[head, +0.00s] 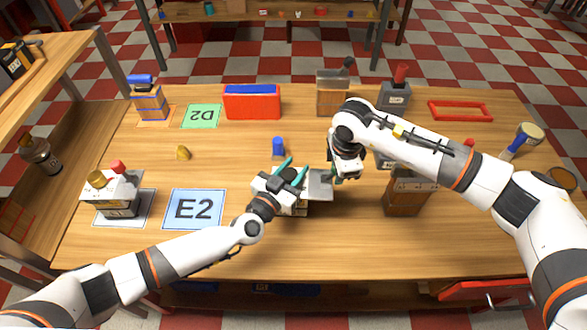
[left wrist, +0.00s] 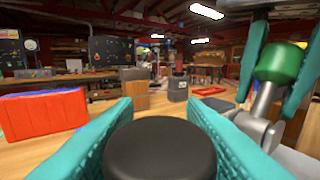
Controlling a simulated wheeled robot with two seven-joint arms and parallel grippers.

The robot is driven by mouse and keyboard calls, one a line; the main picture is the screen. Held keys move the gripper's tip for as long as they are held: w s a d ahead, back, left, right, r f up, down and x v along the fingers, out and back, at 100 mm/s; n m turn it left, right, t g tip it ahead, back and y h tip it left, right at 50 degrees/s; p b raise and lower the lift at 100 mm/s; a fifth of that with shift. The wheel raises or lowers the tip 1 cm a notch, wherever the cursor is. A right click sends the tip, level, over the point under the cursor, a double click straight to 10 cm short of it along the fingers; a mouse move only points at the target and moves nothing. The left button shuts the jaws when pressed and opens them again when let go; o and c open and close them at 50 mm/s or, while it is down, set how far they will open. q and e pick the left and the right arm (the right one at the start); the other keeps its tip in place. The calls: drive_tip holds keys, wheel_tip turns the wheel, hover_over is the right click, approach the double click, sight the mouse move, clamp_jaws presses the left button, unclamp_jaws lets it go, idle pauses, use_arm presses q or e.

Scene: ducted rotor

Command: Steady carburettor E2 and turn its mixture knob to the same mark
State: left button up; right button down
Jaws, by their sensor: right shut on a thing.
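A low unit with a flat grey metal plate (head: 320,184) stands at the table's middle, mostly hidden under my left gripper. I cannot read a label on it. My left gripper (head: 291,168) is open above it, teal fingers apart on either side of a round black cap (left wrist: 160,150); I cannot tell whether they touch it. My right gripper (head: 345,175) is at the plate's right side. In the left wrist view it is shut on a green knob (left wrist: 280,63) on a metal stem. A blue card marked E2 (head: 193,208) lies left of the unit.
A white unit with red and yellow tops (head: 118,194) stands on a pad at the left. A green D2 card (head: 201,116), a red-and-blue bin (head: 251,102) and a red frame (head: 460,111) lie at the back. A small blue item (head: 278,146) stands behind my left gripper. The front middle is clear.

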use_arm(q)
drive_tip(key=shift+n+y, duration=0.3)
drive_tip(key=shift+y, duration=0.1)
drive_tip(key=n+t+y, duration=0.1)
drive_tip(key=y, duration=0.1)
drive_tip(key=n+t+y, duration=0.1)
drive_tip(key=n+y, duration=0.1)
drive_tip(key=y, duration=0.1)
drive_tip(key=shift+w+a, duration=0.1)
drive_tip(key=shift+a, duration=0.05)
drive_tip(key=shift+a+n+y, duration=0.2)
drive_tip(key=shift+n+y, duration=0.8)
drive_tip(key=shift+y, duration=0.4)
drive_tip(key=shift+a+n+y, duration=0.2)
drive_tip(key=shift+n+y, duration=0.8)
drive_tip(key=shift+y, duration=0.4)
drive_tip(key=o, duration=1)
drive_tip(key=s, duration=0.4)
drive_tip(key=s+d, duration=0.1)
drive_tip(key=s, duration=0.7)
drive_tip(key=shift+d, duration=0.3)
